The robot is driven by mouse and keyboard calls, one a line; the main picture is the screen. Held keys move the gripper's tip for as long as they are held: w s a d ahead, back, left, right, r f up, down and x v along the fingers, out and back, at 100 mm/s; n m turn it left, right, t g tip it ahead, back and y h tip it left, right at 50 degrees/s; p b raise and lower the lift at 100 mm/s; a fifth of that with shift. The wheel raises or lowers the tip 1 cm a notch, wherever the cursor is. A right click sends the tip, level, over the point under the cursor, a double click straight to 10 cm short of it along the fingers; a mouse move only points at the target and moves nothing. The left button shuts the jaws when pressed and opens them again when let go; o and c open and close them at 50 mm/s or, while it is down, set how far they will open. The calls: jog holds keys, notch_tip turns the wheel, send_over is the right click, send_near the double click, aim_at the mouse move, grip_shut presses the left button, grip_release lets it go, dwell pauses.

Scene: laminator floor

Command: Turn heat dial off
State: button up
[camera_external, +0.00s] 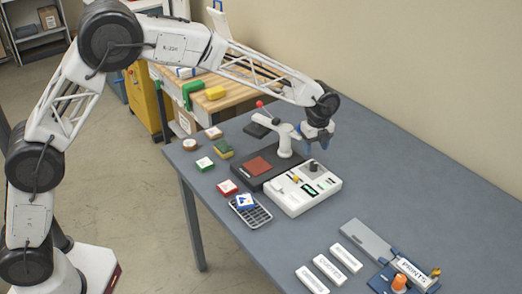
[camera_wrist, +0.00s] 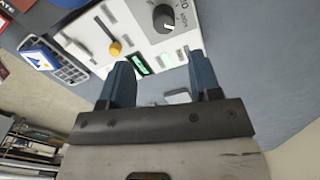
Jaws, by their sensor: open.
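The heat dial is a dark round knob (camera_wrist: 166,18) with a white pointer line, on the white control panel (camera_wrist: 72,47) in the wrist view. In the external view the dark knob (camera_external: 313,165) stands at the back right of the white panel (camera_external: 290,207). My gripper (camera_wrist: 160,70) is open and empty, its two blue fingers apart below the knob in the wrist view. In the external view my gripper (camera_external: 318,148) hangs just above and behind the knob, not visibly touching it. The panel also carries a yellow-knobbed slider (camera_wrist: 115,48) and a lit green display (camera_wrist: 140,63).
A press with a red pad (camera_external: 258,166) and a white lever arm (camera_external: 284,140) adjoins the panel. A wire tray (camera_external: 250,212) with a blue-and-white card is at its front left. White labelled blocks (camera_external: 328,269) lie at the front right.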

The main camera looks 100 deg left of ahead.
aim_at(314, 163)
jog(key=shift+w+a+f, duration=0.1)
jog(key=shift+a+f, duration=0.25)
jog(key=shift+a, duration=0.2)
jog(key=shift+f, duration=0.1)
jog(key=shift+f, duration=3.8)
jog(key=c, duration=0.9)
